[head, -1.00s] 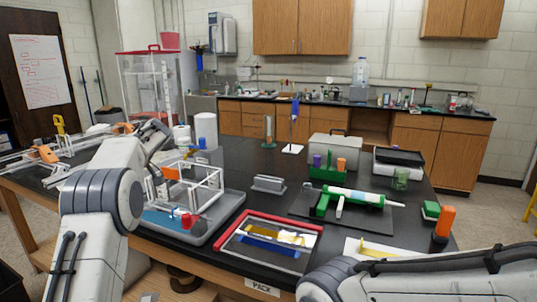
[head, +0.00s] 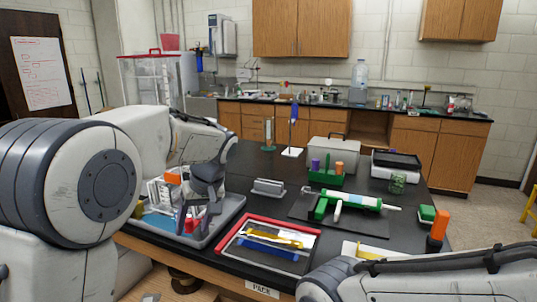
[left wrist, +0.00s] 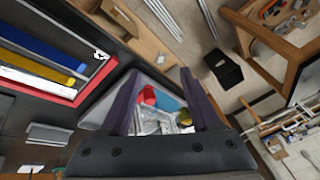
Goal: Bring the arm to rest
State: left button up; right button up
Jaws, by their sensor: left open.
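My left arm rises large on the left of the head view and bends over the table. My left gripper (head: 196,216) hangs over the grey tray (head: 232,212), fingers pointing down, in front of the white extrusion frame (head: 158,190). In the left wrist view my left gripper (left wrist: 160,88) is open, its two dark fingers wide apart with nothing held. A red part (left wrist: 149,95), a blue patch and pale frame pieces show beyond them. Much of the frame is hidden behind my arm. My right arm crosses the bottom right; its gripper is out of view.
A red-rimmed tray (head: 232,231) with yellow and blue strips lies right of the grey tray. A green and white dispenser (head: 355,199) lies on a dark mat. Orange and green items (head: 440,225) stand at the right edge. Black table shows bare between them.

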pick_arm(q)
jog(key=s+d+f+m+h+p, duration=0.1)
jog(key=s+d+m+h, duration=0.1)
jog(key=s+d+m, duration=0.35)
jog(key=s+d+f+m+h+p, duration=0.1)
jog(key=s+d+m, duration=0.1)
jog(key=s+d, duration=0.65)
jog(key=s+f+m+h, duration=0.1)
jog(key=s+m, duration=0.2)
jog(key=s, duration=0.5)
jog(key=s+a+f+m+g+h, duration=0.1)
jog(key=s+f+m, duration=0.1)
jog(key=s, duration=0.6)
jog(key=shift+s+a+m+g+p, duration=0.2)
jog(key=shift+m+g+p, duration=0.15)
jog(key=shift+m, duration=0.2)
jog(key=shift+f, duration=0.1)
